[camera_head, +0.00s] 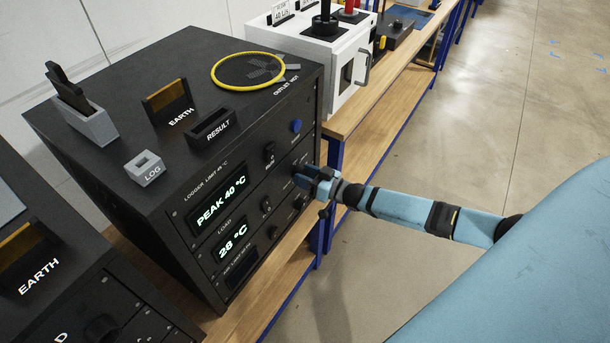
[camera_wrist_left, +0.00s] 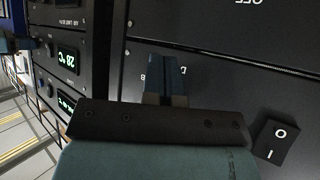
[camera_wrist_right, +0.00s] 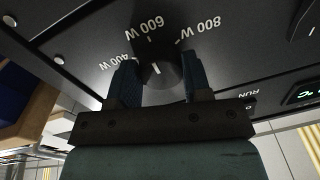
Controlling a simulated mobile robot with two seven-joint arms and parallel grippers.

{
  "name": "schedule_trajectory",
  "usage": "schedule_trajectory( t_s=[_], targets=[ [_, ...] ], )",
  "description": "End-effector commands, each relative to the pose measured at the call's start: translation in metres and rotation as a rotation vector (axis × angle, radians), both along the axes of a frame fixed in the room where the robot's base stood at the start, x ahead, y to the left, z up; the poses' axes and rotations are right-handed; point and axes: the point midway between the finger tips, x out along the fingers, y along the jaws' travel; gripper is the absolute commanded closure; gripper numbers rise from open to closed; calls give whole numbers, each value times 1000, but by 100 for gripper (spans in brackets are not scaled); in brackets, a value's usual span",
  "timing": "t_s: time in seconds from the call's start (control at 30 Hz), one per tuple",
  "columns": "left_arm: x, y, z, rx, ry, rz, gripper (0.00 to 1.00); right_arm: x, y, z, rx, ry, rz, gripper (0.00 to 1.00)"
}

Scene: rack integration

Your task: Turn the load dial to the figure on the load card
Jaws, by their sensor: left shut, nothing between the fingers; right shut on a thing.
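The load dial (camera_wrist_right: 165,78) is a black knob on the black rack panel, marked 400 W, 600 W and 800 W. In the right wrist view its white pointer line faces roughly the 600 W mark. My right gripper (camera_wrist_right: 158,85) is shut on the dial, one blue finger at each side; in the head view this gripper (camera_head: 312,180) hides the dial. My left gripper (camera_wrist_left: 166,85) is shut and empty in front of a dark panel; I do not see it in the head view. I cannot make out a load card.
The black rack (camera_head: 190,70) shows PEAK 40 °C and 28 °C displays. A yellow ring (camera_head: 248,70), a LOG block (camera_head: 145,168) and slotted holders sit on top. A white unit (camera_head: 325,65) stands behind. A rocker switch (camera_wrist_left: 278,137) is right of my left gripper. The right-hand floor is clear.

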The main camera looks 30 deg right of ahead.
Motion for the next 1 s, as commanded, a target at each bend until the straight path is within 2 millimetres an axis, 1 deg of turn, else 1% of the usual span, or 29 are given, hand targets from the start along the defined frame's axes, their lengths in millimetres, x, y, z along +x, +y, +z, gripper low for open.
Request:
schedule_trajectory(
  t_s=[0.1,0.13,0.17,0.2,0.23,0.5,0.63,0.77,1.0],
  targets=[
    [0,0,0,0,0,0,100,0,0,0,-1,0,0,79],
    [0,0,0,0,0,0,100,0,0,0,-1,0,0,51],
    [0,0,0,0,0,0,100,0,0,0,-1,0,0,44],
    [0,0,0,0,0,0,100,0,0,0,-1,0,0,35],
    [0,0,0,0,0,0,100,0,0,0,-1,0,0,30],
    [0,0,0,0,0,0,100,-1,0,0,-1,0,0,30],
    [0,0,-1,0,-1,0,100,-9,-5,-1,-2,0,-1,30],
    [0,0,-3,0,-1,0,100,-30,-15,-2,-3,2,2,30],
    [1,0,-8,-1,-2,0,100,-80,-39,-2,-3,3,2,30]
  ],
)
